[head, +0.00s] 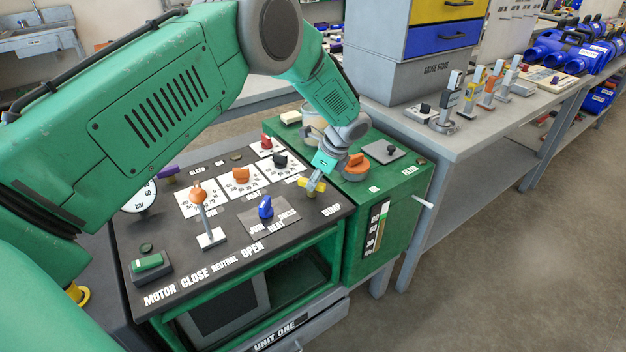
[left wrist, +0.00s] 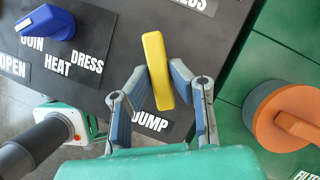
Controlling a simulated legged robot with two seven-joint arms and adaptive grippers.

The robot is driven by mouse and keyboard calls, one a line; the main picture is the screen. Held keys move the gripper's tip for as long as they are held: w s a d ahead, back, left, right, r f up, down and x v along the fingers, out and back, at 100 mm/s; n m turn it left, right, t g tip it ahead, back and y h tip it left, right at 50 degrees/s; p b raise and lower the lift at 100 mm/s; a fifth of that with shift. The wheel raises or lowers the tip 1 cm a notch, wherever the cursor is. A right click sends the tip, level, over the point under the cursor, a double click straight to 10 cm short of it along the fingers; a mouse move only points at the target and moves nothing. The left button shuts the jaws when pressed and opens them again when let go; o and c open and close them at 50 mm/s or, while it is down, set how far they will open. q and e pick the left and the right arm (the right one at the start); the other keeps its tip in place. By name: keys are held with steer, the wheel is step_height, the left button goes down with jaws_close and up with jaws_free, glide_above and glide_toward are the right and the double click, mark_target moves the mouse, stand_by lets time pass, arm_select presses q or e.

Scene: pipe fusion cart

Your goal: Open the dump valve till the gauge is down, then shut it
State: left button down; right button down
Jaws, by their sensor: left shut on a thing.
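The dump valve's yellow handle (head: 313,185) is at the right front of the dark panel, above the DUMP label. It also shows in the left wrist view as a yellow bar (left wrist: 157,72), slightly slanted. My left gripper (head: 316,181) reaches down onto it from above. In the left wrist view my left gripper's fingers (left wrist: 156,82) stand either side of the bar and are shut on it. A round white gauge (head: 141,198) stands at the panel's left, partly hidden behind my arm; I cannot read its needle. My right gripper is not in view.
A blue selector knob (head: 265,207) and an upright orange-topped lever (head: 203,215) stand left of the valve. An orange cap (head: 356,167) sits close on its right, on the green tank box (head: 400,199). A grey bench (head: 480,125) is beyond.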

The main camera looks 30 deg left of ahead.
arm_select(q)
steer(key=n, duration=0.1)
steer(key=n+g, duration=0.1)
steer(key=n, duration=0.1)
steer(key=shift+a+f+b, duration=0.15)
steer(key=shift+a+b, duration=0.15)
steer(key=shift+b, duration=0.05)
steer(key=n+g+b, duration=0.1)
steer(key=n, duration=0.1)
steer(key=shift+a+n+h, duration=0.1)
steer(key=shift+n+h, duration=0.2)
steer(key=shift+h, duration=0.1)
steer(key=n+g+h+b, duration=0.1)
steer(key=n, duration=0.2)
steer(key=shift+f+b, duration=0.1)
steer(key=shift+b, duration=0.2)
steer(key=shift+n+h+b, duration=0.4)
steer(key=shift+n+b, duration=0.1)
steer(key=shift+n, duration=0.9)
steer(key=c, duration=1.5)
jaws_free()
steer(key=shift+a, duration=0.15)
